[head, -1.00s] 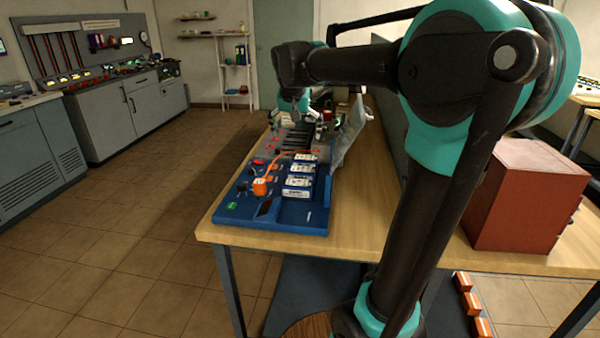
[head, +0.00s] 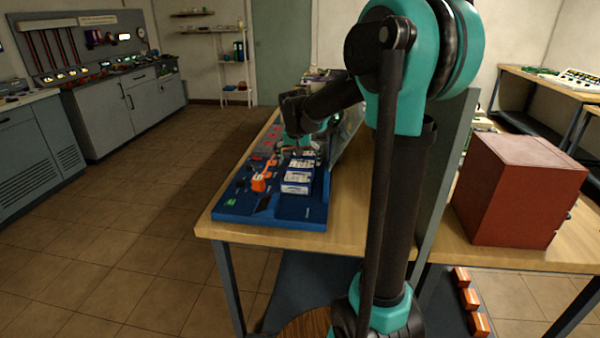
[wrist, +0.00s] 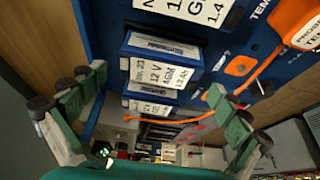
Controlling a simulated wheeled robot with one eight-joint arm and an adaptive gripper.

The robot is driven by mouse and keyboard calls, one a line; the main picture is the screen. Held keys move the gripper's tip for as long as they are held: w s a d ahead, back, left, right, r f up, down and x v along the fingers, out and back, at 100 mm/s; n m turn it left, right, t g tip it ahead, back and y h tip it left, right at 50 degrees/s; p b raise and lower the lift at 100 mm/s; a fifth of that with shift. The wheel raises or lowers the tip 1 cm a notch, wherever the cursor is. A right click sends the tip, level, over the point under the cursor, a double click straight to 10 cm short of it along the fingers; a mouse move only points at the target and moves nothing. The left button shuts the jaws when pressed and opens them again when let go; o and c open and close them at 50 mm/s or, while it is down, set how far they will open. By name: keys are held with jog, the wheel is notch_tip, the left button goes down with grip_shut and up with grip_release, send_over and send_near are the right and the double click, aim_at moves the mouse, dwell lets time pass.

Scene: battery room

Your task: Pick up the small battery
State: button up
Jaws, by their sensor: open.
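Several blue batteries with white labels stand in a row on the blue test board (head: 290,222); the front one (head: 295,189) is clear in the head view. In the wrist view a battery marked 12 V (wrist: 160,68) lies ahead of my gripper, with another (wrist: 155,105) beyond it and part of a third (wrist: 185,10) at the top edge. I cannot tell which is the small battery. My gripper (wrist: 155,90) is open and empty, its fingers spread to either side of the row. In the head view my gripper (head: 310,152) is over the far end of the row, partly hidden.
An orange probe block (head: 259,182) with an orange cable sits left of the batteries; the cable (wrist: 150,120) crosses the wrist view between the fingers. A red box (head: 515,190) stands on the bench to the right. The bench (head: 350,225) is bare at its near edge.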

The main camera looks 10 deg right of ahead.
jog(key=shift+x, duration=1.2)
jog(key=c, duration=1.6)
jog(key=shift+c, duration=0.2)
jog(key=shift+r, duration=0.15)
